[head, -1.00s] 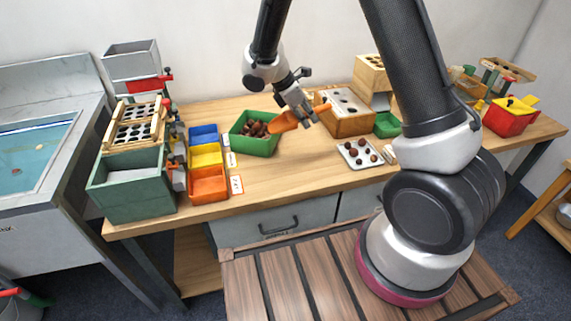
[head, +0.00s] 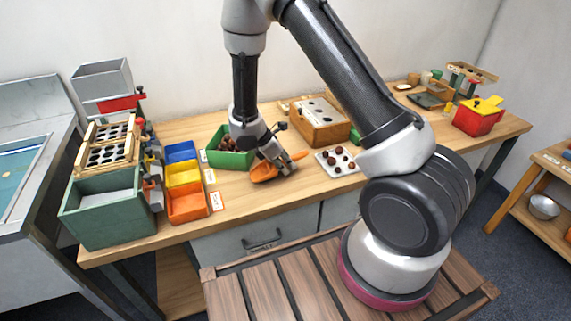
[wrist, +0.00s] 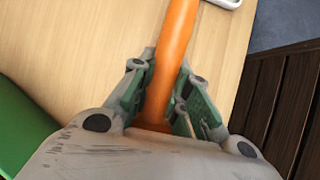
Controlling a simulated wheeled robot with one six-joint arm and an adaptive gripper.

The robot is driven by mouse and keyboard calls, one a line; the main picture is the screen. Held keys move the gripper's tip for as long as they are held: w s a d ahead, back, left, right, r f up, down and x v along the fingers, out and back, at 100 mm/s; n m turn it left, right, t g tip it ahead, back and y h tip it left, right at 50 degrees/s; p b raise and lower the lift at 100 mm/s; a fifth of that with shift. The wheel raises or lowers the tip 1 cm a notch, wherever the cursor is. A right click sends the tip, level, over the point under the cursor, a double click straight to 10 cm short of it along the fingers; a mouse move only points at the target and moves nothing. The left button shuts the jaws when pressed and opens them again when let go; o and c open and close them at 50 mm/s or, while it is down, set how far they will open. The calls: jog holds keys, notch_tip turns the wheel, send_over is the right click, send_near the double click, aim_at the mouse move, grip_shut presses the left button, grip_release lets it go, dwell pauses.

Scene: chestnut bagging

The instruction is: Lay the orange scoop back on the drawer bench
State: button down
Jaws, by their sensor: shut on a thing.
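The orange scoop (head: 264,171) is in my gripper (head: 291,164), low over the wooden drawer bench (head: 262,202), in front of the green bin (head: 232,160). In the head view its bowl points left. I cannot tell whether it touches the bench top. In the wrist view the orange handle (wrist: 174,48) runs between the two finger pads of my gripper (wrist: 168,100), which are shut on it. The scoop's bowl is hidden in the wrist view. Brown chestnuts (head: 228,144) lie in the green bin.
Blue, yellow and orange bins (head: 186,203) stand to the left, with a large green box (head: 110,215) beyond them. A white tray with several chestnuts (head: 322,157) lies right of my gripper. A wooden block with holes (head: 318,133) stands behind. Bare bench lies in front.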

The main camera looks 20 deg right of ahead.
jog(key=shift+f, duration=0.15)
jog(key=shift+f, duration=0.35)
jog(key=shift+f, duration=0.1)
jog(key=c, duration=1.4)
grip_release()
jog(key=shift+f, duration=0.1)
jog(key=shift+o, duration=0.2)
